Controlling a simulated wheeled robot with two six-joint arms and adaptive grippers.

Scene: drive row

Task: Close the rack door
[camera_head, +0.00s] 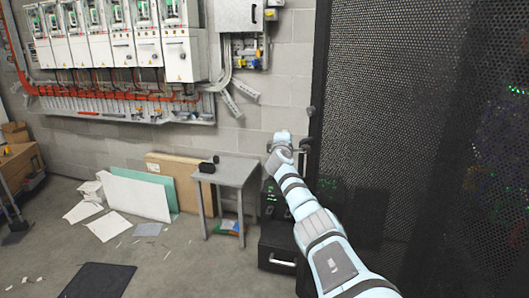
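The rack door (385,100) is a tall black perforated mesh panel filling the right side of the view. Its left edge frame runs nearly upright near the middle of the picture. Whether it stands open or shut is not clear from this view. My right arm, light blue and white with dark bands, reaches up from the lower right in front of the door. My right gripper (278,155) is beside the door's left edge, small and partly hidden by the wrist. I cannot tell whether it touches the door or how its fingers stand. My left gripper is out of view.
A small grey table (232,172) with a black object on it stands left of the gripper. A black cabinet (278,245) stands on the floor below. Boards (140,195) lean on the wall, with papers near them. Electrical boxes (120,45) hang above.

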